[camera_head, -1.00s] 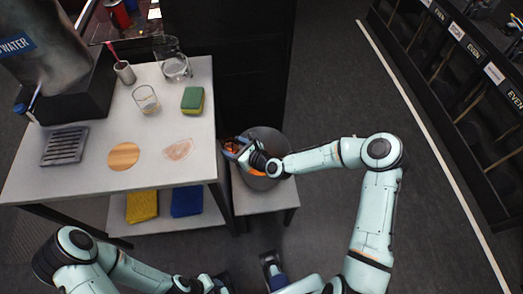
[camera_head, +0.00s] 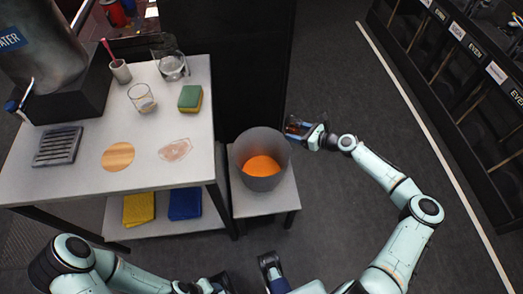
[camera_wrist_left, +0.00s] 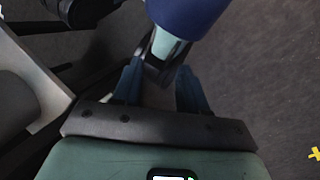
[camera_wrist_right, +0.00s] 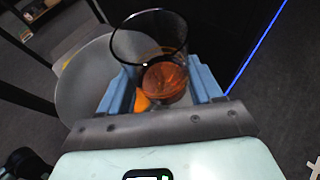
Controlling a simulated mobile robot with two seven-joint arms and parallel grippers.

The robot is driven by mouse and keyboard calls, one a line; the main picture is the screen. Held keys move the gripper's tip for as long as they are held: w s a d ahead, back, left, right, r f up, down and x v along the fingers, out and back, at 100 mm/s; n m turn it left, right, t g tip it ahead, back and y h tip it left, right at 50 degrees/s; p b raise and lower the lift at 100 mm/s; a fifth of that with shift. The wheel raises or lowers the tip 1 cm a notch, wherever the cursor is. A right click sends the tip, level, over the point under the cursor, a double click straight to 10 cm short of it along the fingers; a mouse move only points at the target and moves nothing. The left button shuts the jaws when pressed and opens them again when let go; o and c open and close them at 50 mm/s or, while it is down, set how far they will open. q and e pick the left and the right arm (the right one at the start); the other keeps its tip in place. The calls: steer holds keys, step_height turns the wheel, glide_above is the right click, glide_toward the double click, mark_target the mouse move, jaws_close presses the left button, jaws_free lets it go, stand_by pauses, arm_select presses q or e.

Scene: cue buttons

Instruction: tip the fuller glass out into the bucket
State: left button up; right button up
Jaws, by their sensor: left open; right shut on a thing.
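My right gripper (camera_head: 303,128) is shut on a glass (camera_wrist_right: 152,50), off the bucket's right side in the head view. The right wrist view shows the clear glass between the fingers, with orange-brown at its bottom; how much liquid that is, I cannot tell. The grey bucket (camera_head: 246,168) stands on a low stand and has orange in its bottom. A second glass (camera_head: 141,98) stands on the table with a little in its bottom. My left gripper (camera_wrist_left: 155,92) is open and empty, low at the front, away from the table.
The table (camera_head: 75,185) also holds a clear jug (camera_head: 171,66), a green-yellow sponge (camera_head: 190,98), a cup with a stick (camera_head: 121,71), a round wooden coaster (camera_head: 118,156), a drip grate (camera_head: 58,146) and a flat clear patch (camera_head: 175,150).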

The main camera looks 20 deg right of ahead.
steer(key=shift+d, duration=0.25)
steer(key=shift+s+r, duration=0.1)
